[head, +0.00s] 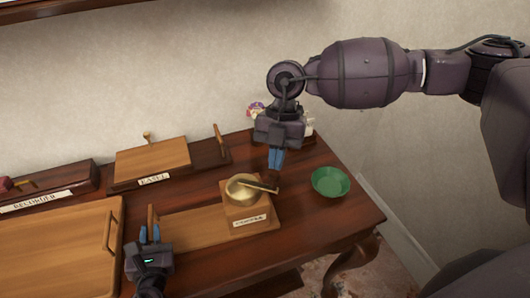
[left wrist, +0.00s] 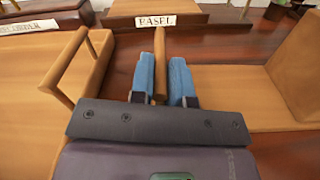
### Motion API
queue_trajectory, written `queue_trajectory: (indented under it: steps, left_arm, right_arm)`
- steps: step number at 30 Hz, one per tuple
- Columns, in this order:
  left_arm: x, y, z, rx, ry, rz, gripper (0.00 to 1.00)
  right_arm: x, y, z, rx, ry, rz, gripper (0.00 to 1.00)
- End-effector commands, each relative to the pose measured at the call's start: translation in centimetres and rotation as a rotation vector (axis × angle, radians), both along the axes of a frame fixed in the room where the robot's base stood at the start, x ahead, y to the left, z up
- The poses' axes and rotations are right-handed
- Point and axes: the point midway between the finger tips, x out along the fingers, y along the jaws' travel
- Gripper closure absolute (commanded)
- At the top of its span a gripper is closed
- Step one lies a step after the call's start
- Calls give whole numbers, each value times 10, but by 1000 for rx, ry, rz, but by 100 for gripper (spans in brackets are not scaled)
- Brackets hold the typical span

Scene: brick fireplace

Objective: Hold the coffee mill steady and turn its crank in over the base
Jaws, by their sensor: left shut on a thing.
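The coffee mill (head: 245,213) is a wooden box with a brass bowl (head: 240,187) on top and a small label in front. It stands on the right part of a flat wooden base (head: 190,228). Its crank (head: 263,186) reaches from the bowl out to the right. My left gripper (head: 150,234) is shut on an upright wooden handle (left wrist: 160,65) at the base's left end; the handle is between the blue fingers. My right gripper (head: 276,160) points down at the crank's outer end, its fingers close together. Whether they touch the crank's knob is unclear.
A green bowl (head: 331,181) stands right of the mill, near the table's right edge. A tray (head: 60,245) with a handle lies left. Behind are an easel box (head: 150,162) and a recorder box (head: 50,185). Small items are partly hidden behind my right gripper.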

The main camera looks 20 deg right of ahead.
Motion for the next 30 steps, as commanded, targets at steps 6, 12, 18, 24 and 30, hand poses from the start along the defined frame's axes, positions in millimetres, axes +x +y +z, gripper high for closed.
queue_trajectory:
  steps: [6,12,18,24,30]
  left_arm:
    - [0,0,-1,3,1,-1,100]
    - [0,0,-1,3,1,-1,100]
    - [0,0,-1,3,1,-1,100]
    - [0,0,-1,2,1,-1,100]
    - [0,0,-1,2,1,-1,100]
  right_arm:
    - [-13,5,-3,2,8,-115,100]
    - [-26,12,-3,0,9,-263,100]
    - [-37,22,-4,0,10,-450,100]
    - [-45,35,-4,0,12,-519,100]
    - [-51,48,-4,0,12,-516,100]
